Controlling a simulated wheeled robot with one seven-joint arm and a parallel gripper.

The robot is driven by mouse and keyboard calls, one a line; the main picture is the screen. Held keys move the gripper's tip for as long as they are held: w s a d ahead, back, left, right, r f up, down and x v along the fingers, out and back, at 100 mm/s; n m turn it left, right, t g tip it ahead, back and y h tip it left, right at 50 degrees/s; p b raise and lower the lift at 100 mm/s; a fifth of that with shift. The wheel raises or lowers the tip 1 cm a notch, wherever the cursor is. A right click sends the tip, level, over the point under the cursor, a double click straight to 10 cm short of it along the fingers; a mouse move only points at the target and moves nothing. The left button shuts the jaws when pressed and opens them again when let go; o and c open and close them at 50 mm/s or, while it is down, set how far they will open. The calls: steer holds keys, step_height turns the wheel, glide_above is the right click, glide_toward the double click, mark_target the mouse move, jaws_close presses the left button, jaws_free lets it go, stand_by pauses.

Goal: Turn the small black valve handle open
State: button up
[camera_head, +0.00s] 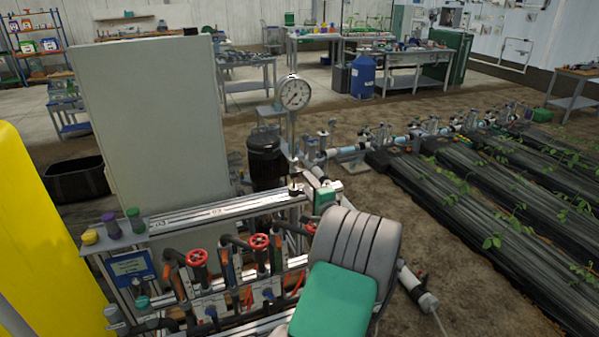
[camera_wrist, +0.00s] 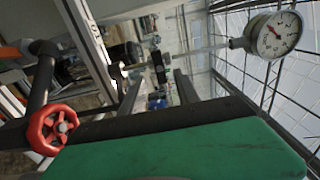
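My gripper (camera_wrist: 157,76) shows in the wrist view as two dark fingers standing apart beyond my green wrist body, with nothing held between them. A small dark knob-like part (camera_head: 295,188) sits on the pipework below the gauge in the head view. I cannot tell whether it is the small black valve handle or how it is turned.
Red handwheels (camera_head: 197,258) (camera_head: 259,241) stand on the skid; one is near my wrist at left (camera_wrist: 55,130). A pressure gauge (camera_head: 294,93) stands behind, also in the wrist view (camera_wrist: 273,35). A grey cabinet (camera_head: 158,120) and yellow tank (camera_head: 40,230) are at left.

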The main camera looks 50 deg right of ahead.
mark_target(300, 175)
steer(key=p+x, duration=0.1)
steer(key=x, duration=0.6)
steer(key=shift+w+p, duration=0.2)
steer(key=shift+p, duration=0.1)
steer(key=shift+c, duration=0.6)
jaws_close()
